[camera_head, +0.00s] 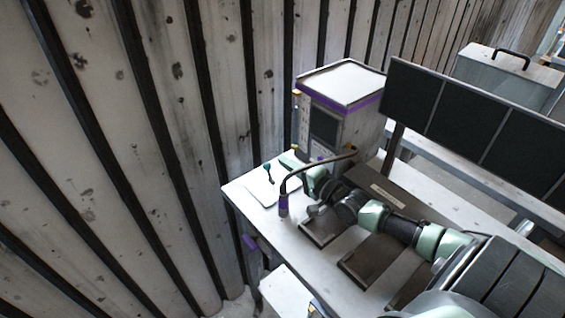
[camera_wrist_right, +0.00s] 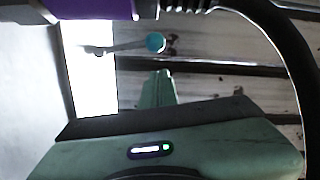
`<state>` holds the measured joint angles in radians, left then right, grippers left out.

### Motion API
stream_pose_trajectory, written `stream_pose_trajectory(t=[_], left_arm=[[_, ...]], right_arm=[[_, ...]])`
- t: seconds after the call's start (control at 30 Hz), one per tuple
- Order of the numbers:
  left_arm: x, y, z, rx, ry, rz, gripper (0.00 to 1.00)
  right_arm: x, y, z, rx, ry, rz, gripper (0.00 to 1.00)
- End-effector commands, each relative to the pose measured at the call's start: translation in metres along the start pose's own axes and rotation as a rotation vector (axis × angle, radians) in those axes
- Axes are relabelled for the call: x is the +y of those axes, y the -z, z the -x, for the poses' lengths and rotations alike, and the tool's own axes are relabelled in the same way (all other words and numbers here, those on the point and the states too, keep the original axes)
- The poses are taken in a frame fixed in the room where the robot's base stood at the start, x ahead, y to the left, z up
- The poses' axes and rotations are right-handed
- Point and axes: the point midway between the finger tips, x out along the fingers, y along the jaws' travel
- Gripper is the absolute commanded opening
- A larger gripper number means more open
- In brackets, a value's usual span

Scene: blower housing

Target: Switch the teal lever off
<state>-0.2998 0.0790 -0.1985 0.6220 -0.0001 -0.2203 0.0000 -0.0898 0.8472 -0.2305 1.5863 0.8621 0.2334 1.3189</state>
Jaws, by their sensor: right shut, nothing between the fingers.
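The teal lever (camera_head: 267,168) has a round teal knob on a thin stem. It stands up from a white plate at the left end of the desk in the head view. In the right wrist view its knob (camera_wrist_right: 155,42) and grey stem show just beyond my fingertips. My right gripper (camera_head: 288,160) is just right of the lever in the head view. Its fingers, also in the wrist view (camera_wrist_right: 160,76), are shut and empty, with a small gap to the knob. Contact is not visible. My left gripper is not in view.
A grey cabinet with purple trim (camera_head: 340,110) stands behind. Dark monitors (camera_head: 460,115) stand at the right. The desk (camera_head: 270,225) is bare at its front left, near the ribbed wall (camera_head: 150,120).

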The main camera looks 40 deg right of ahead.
Motion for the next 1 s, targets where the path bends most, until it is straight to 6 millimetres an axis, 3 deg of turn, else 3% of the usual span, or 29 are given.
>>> stream_pose_trajectory(t=[0.2, 0.53, 0.77, 1.0], left_arm=[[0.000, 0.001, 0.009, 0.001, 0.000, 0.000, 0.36], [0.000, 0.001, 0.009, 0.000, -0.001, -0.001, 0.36], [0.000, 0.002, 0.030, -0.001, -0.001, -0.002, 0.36], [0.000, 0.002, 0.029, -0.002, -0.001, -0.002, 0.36]], right_arm=[[-0.001, -0.014, -0.004, 0.001, -0.001, 0.002, 0.00], [0.000, -0.015, -0.004, 0.001, -0.001, 0.005, 0.00], [-0.009, -0.028, -0.005, 0.001, -0.011, 0.136, 0.00], [-0.006, -0.035, -0.005, 0.001, -0.011, 0.140, 0.00]])
